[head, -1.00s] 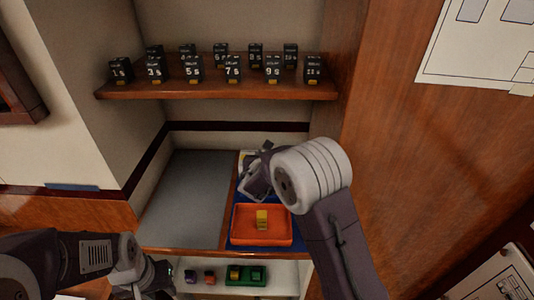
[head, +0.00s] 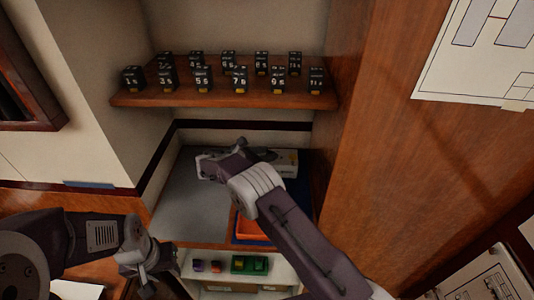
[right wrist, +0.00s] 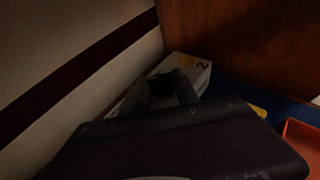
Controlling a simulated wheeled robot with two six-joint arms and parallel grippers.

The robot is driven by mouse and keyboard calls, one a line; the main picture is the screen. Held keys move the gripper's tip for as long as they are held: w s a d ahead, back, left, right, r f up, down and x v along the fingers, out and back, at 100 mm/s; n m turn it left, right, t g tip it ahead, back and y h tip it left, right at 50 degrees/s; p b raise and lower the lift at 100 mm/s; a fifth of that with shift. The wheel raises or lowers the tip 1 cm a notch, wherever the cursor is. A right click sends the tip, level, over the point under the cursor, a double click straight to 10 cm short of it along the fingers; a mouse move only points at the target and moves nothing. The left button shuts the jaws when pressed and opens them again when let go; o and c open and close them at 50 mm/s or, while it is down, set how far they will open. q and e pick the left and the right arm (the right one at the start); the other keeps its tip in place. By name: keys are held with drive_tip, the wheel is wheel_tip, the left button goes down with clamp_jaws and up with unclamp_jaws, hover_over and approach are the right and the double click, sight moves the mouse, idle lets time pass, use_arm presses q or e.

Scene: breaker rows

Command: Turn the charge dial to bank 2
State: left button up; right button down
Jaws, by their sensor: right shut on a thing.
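A long white charger box (head: 284,157) stands at the back of the niche. A black "2" shows on its end in the right wrist view (right wrist: 203,66). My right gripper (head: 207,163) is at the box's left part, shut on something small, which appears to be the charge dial. The dial itself is hidden by the gripper in the head view, and the right wrist view is too dark to read where it points. My left gripper (head: 148,280) hangs low at the front left, away from the box; its jaws are not clear.
An orange tray (head: 245,229) lies on a blue mat (right wrist: 240,93), partly behind my right arm. A grey mat (head: 185,203) covers the left of the niche. Numbered black blocks (head: 203,79) line the shelf above. A green holder (head: 249,265) and small blocks sit below.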

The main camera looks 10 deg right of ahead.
idle(0.7)
drive_tip(key=c, duration=0.9)
unclamp_jaws()
drive_tip(key=shift+d, duration=0.1)
drive_tip(key=v, duration=0.9)
drive_tip(key=shift+w+b, duration=0.15)
drive_tip(key=shift+b, duration=0.2)
